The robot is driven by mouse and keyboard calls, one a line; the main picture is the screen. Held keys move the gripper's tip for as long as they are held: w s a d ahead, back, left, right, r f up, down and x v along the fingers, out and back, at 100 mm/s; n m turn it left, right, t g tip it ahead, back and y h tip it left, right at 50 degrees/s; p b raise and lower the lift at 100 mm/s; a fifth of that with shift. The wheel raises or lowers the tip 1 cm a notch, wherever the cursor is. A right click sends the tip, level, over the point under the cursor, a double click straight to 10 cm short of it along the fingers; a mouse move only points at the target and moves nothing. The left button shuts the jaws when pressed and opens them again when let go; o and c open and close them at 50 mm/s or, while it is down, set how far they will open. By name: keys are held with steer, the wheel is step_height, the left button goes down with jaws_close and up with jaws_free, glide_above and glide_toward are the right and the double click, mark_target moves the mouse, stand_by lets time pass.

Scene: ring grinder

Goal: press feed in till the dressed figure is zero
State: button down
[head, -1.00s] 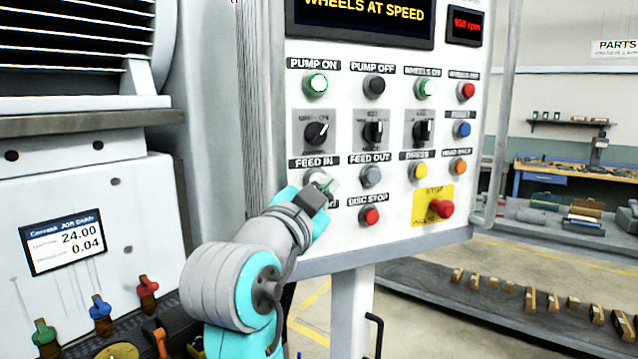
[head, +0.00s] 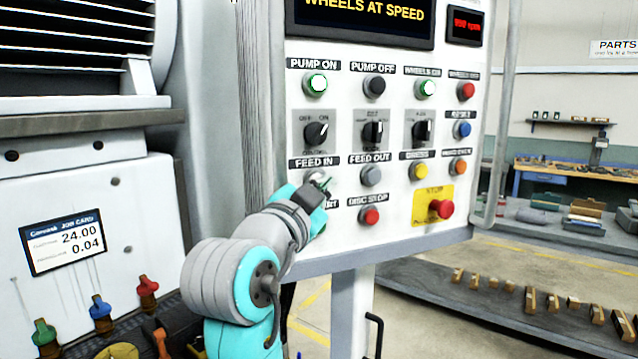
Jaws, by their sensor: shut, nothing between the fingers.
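The control panel (head: 395,200) fills the middle of the head view. The feed in button (head: 317,175) is a pale round button under its label, partly hidden by my gripper (head: 322,184). My gripper is shut and empty, its tip at or just in front of that button; I cannot tell whether it touches. The feed out button (head: 371,176) is grey, just to the right. The dress button (head: 419,171) is yellow. The display (head: 362,14) reads WHEELS AT SPEED, its top cut off. No dressed figure shows in view.
A red stop button (head: 440,209) on a yellow plate and a red disc stop button (head: 369,216) sit low on the panel. A job card (head: 68,241) at left reads 24.00 and 0.04. Coloured valve handles (head: 148,287) stand at lower left.

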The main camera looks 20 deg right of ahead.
steer(key=shift+w, duration=0.55)
stand_by(0.8)
stand_by(0.3)
steer(key=shift+s, duration=0.95)
steer(key=shift+s+d, duration=0.15)
steer(key=shift+s, duration=2.35)
steer(key=s, duration=0.3)
steer(key=shift+s+d, duration=0.1)
steer(key=shift+s, duration=0.3)
